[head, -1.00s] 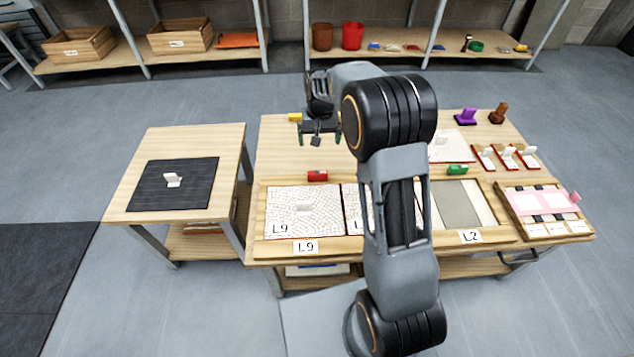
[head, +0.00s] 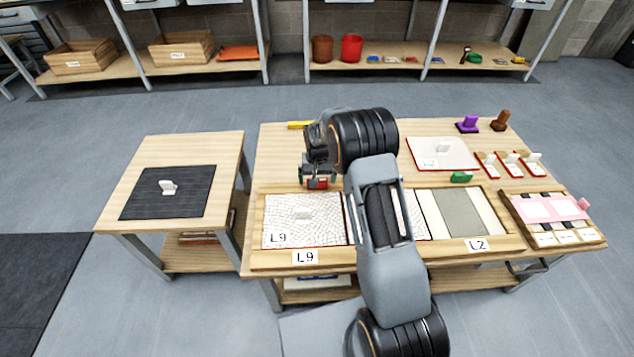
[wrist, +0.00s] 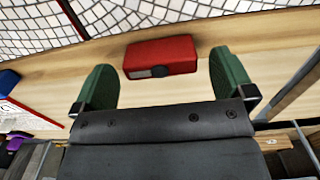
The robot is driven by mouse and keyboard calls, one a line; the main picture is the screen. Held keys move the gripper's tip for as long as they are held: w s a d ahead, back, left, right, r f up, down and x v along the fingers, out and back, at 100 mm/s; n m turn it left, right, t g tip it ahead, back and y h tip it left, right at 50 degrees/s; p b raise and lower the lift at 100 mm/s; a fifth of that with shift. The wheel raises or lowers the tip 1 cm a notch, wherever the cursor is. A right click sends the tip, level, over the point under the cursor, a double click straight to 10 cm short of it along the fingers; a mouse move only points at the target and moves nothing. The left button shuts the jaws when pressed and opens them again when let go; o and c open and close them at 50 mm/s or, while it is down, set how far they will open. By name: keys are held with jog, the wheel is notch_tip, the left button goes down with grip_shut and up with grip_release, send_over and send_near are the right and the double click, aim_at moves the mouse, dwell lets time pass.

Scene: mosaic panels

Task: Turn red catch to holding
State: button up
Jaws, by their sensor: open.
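The red catch (wrist: 160,57) is a small red block on the wooden frame edge, with a dark round spot on its near face. In the wrist view it lies just beyond and between the two green fingertips of my gripper (wrist: 160,85), with gaps on both sides. In the head view my gripper (head: 319,182) is over the red catch (head: 318,184), which is partly hidden by it. My gripper is open and empty. The L9 mosaic panel (head: 275,215) lies in the wooden frame next to the catch. A green catch (head: 462,177) sits further right on the frame.
My arm hides the frame's middle. A white panel (head: 425,158), purple piece (head: 468,124) and brown piece (head: 501,121) stand at the back right. A yellow piece (head: 299,125) lies at the back edge. A side table (head: 215,150) with a dark mat (head: 140,206) stands left.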

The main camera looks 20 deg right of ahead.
jog(key=shift+f, duration=0.75)
jog(key=shift+c, duration=0.5)
jog(key=c, duration=0.8)
